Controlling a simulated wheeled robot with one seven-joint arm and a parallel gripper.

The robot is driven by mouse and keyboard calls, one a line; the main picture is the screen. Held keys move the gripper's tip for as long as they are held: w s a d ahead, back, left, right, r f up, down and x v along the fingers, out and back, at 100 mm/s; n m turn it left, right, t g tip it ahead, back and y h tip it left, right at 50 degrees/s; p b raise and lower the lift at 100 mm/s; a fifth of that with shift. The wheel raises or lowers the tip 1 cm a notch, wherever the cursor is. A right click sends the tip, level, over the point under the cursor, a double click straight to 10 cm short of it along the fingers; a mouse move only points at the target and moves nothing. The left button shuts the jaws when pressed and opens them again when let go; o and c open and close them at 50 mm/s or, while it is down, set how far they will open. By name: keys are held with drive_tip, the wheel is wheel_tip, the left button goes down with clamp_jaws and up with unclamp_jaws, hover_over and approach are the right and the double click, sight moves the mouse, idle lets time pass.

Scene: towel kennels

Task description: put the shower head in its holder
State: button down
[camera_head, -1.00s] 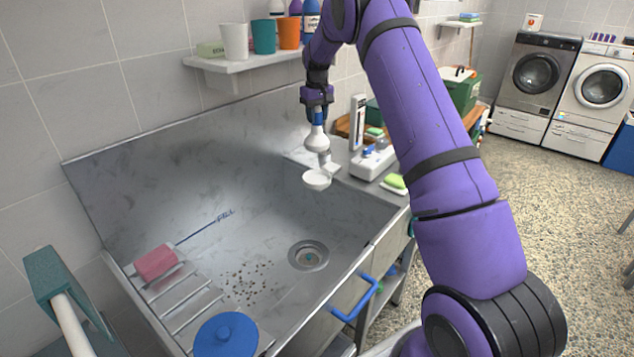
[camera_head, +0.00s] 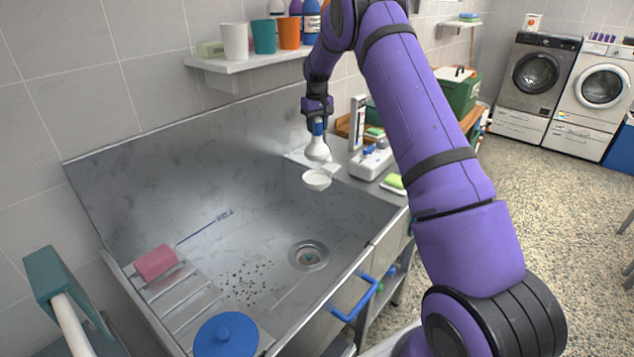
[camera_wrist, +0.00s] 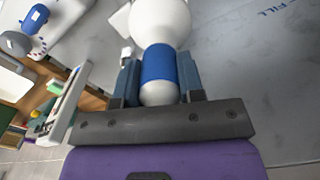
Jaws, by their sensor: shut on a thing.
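The shower head (camera_head: 317,149) is a white bulb with a blue band on its handle. It hangs bulb-down from my gripper (camera_head: 317,127), which is shut on the blue band. In the wrist view the blue band of the shower head (camera_wrist: 159,64) sits between the two blue-grey fingers of my gripper (camera_wrist: 160,84). A small white cup-like piece, apparently the holder (camera_head: 316,181), is at the sink's back right corner. The bulb is just above and behind it in the picture; I cannot tell whether they touch.
The steel sink (camera_head: 230,190) holds a pink sponge (camera_head: 156,262) and a blue round lid (camera_head: 226,335).

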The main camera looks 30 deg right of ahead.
sight(317, 147)
drive_tip(key=shift+f, duration=0.75)
drive_tip(key=shift+f, duration=1.5)
drive_tip(key=shift+f, duration=0.15)
drive_tip(key=shift+f, duration=0.85)
drive_tip(key=shift+f, duration=1)
drive_tip(key=shift+f, duration=0.8)
